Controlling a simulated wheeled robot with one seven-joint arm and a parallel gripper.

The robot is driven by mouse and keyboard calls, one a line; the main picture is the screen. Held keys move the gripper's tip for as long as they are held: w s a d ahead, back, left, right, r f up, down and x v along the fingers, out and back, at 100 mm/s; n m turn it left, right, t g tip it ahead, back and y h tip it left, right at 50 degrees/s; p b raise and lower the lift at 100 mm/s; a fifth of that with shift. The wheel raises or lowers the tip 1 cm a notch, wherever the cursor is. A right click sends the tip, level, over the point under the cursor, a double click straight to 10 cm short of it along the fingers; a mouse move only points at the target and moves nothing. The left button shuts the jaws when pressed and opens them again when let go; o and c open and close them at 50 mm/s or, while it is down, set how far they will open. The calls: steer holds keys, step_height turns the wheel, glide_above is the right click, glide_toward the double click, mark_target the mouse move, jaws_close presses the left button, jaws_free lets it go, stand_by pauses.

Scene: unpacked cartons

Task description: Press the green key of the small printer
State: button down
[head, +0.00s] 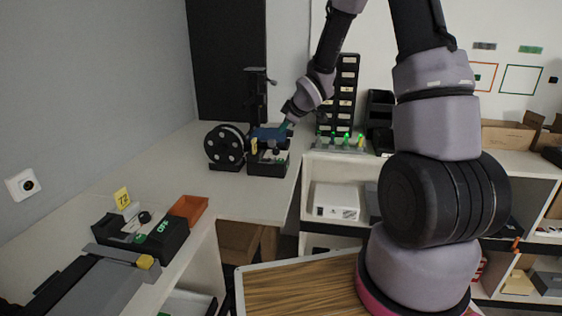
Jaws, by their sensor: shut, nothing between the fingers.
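A small black device (268,167), which looks like the small printer, stands on the far part of the counter. My arm reaches back to it, and my gripper (272,149) is just above it, pointing down. The gripper is shut with nothing held. The blue hand part and the fingers cover much of the device's top. I cannot make out a green key there, nor tell whether the fingertips touch the device.
A black reel (226,146) stands close left of the device. Nearer are a black box with green labels (143,237), an orange tray (189,208) and a grey machine (92,283). Green-lit parts (341,144) stand right of my gripper. The counter's middle (170,170) is clear.

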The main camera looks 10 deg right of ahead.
mark_target(283, 161)
steer(key=shift+f, duration=4.4)
steer(key=shift+f, duration=0.4)
steer(key=shift+f, duration=0.5)
steer(key=shift+r, duration=0.95)
steer(key=shift+r, duration=2.5)
